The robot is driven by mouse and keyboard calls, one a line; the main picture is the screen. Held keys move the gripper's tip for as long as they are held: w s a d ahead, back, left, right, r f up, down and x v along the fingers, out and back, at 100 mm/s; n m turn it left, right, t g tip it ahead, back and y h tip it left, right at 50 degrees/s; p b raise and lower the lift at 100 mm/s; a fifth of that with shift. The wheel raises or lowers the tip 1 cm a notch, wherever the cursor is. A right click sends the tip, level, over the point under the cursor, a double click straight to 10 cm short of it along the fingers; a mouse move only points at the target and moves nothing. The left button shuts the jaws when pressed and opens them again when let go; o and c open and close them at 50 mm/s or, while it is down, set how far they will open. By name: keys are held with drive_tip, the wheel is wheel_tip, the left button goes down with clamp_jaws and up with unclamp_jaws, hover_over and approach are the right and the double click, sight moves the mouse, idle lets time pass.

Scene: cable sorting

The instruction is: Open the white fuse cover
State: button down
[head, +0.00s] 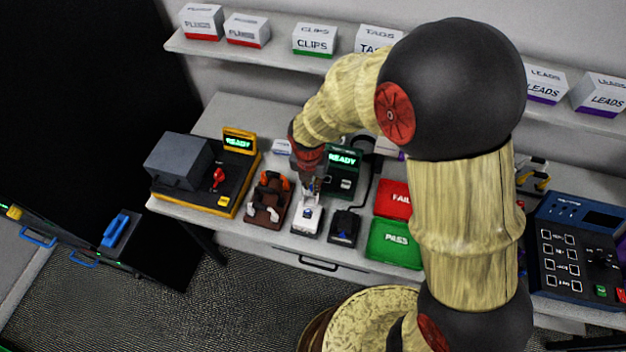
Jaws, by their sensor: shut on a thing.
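A small white unit with a dark blue mark (307,219) sits on the bench, left of the middle; I take its white top to be the fuse cover (311,204). My gripper (310,190) points down at its back end and is shut on the cover. The fingertips are small and partly hidden, so the exact grip and how far the cover is raised cannot be told.
A brown holder (267,203) stands close on the left and a dark block (344,227) close on the right. A green-lit READY tester (345,172) is behind. Red FAIL (393,197) and green PASS (396,240) trays lie right. A yellow-black READY station (205,177) is farther left.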

drive_tip(key=shift+s, duration=0.4)
drive_tip(key=c, duration=1.8)
unclamp_jaws()
drive_tip(key=shift+a, duration=0.1)
drive_tip(key=shift+c, duration=0.2)
drive_tip(key=shift+o, duration=0.2)
drive_tip(key=shift+w, duration=0.1)
wheel_tip(320, 180, up, 12)
drive_tip(key=s, duration=0.1)
drive_tip(key=shift+s+a, duration=0.2)
drive_tip(key=shift+a, duration=0.05)
